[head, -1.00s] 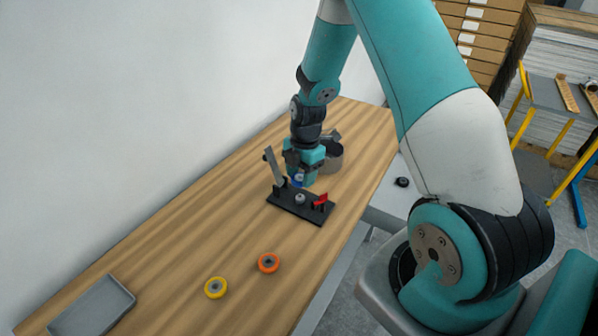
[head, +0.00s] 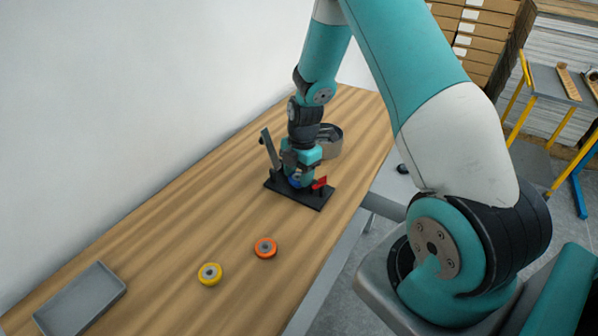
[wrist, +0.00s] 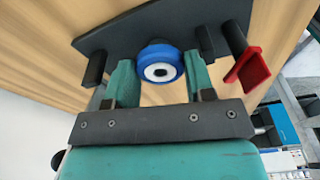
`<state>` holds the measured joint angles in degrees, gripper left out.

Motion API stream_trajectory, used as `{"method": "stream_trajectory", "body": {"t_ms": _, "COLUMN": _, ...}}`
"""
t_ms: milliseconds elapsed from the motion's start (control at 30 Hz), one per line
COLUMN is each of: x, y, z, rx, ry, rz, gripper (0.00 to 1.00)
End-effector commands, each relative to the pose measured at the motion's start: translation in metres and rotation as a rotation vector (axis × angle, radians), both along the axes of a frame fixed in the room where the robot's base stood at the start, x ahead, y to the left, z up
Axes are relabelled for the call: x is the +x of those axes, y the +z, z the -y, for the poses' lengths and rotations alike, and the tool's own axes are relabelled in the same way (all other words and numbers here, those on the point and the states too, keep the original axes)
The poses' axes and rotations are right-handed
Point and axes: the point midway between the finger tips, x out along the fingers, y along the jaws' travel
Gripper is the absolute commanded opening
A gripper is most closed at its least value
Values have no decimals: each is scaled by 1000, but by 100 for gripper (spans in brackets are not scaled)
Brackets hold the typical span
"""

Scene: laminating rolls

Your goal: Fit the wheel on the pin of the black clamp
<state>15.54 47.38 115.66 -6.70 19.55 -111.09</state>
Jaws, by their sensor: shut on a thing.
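A blue wheel (wrist: 160,64) with a white ring and dark hub is held between the teal fingers of my gripper (wrist: 157,82) in the wrist view. My gripper (head: 296,182) points down over the middle of the black clamp (head: 310,200) in the head view, and the blue wheel (head: 295,182) shows at its tips. The clamp's base plate (wrist: 125,38) lies just behind the wheel. The pin is hidden by the wheel and fingers, so I cannot tell whether the wheel is around it. A red part (head: 319,184) sits at the clamp's right end, and a grey lever (head: 270,149) stands tilted at its left.
A yellow wheel (head: 209,274) and an orange wheel (head: 265,248) lie on the wooden table (head: 180,235) in front of the clamp. A grey tray (head: 82,298) is at the near left. A round grey container (head: 329,143) stands behind my gripper.

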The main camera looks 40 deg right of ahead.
Motion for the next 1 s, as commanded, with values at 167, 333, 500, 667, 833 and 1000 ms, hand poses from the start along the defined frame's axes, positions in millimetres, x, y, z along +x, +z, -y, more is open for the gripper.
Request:
{"method": "stream_trajectory", "body": {"t_ms": 167, "x": 0, "y": 0, "z": 0, "rx": 0, "ry": 0, "rz": 0, "gripper": 26}}
{"method": "stream_trajectory", "body": {"t_ms": 333, "x": 0, "y": 0, "z": 0, "rx": 0, "ry": 0, "rz": 0, "gripper": 72}}
{"method": "stream_trajectory", "body": {"t_ms": 500, "x": -2, "y": -1, "z": 1, "rx": 0, "ry": -1, "rz": -6, "gripper": 79}}
{"method": "stream_trajectory", "body": {"t_ms": 667, "x": -4, "y": -1, "z": 1, "rx": 1, "ry": -3, "rz": -11, "gripper": 79}}
{"method": "stream_trajectory", "body": {"t_ms": 833, "x": -5, "y": -1, "z": 1, "rx": 0, "ry": -4, "rz": -14, "gripper": 79}}
{"method": "stream_trajectory", "body": {"t_ms": 1000, "x": -4, "y": 4, "z": 2, "rx": -2, "ry": -5, "rz": -13, "gripper": 79}}
